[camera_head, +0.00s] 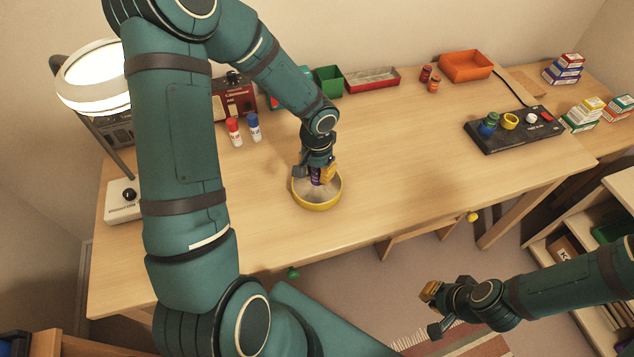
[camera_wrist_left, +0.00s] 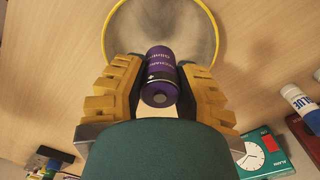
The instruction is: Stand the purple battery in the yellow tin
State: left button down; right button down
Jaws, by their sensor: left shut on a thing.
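The purple battery (camera_head: 316,177) is between the fingers of my left gripper (camera_head: 314,172), which is shut on it. In the left wrist view the battery (camera_wrist_left: 160,68) shows purple with a dark band, and one end faces the camera. The round yellow tin (camera_head: 318,207) stands on the desk, open side up, directly below the gripper. Its yellow rim also shows in the left wrist view (camera_wrist_left: 216,38), beyond the battery. I cannot tell whether the battery touches the tin's bottom. My right gripper (camera_head: 433,310) is open and empty, off the desk's front edge.
Red and blue glue sticks (camera_head: 244,130) stand behind the tin to the left. A green bin (camera_head: 328,81), a grey-red tray (camera_head: 372,79) and an orange tray (camera_head: 466,66) line the back. A black panel (camera_head: 515,128) lies at right. The desk's middle is clear.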

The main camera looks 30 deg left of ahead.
aim_at(317, 179)
pick_arm(q)
jog(key=shift+f+b, duration=0.55)
jog(key=shift+f, duration=1.35)
jog(key=c, duration=0.7)
grip_release()
jog(key=shift+f, duration=0.1)
jog(key=shift+c, duration=0.2)
jog(key=shift+r, duration=0.45)
notch_tip(317, 179, up, 11)
jog(key=p, duration=0.3)
jog(key=shift+r, duration=0.2)
jog(key=shift+s, duration=0.1)
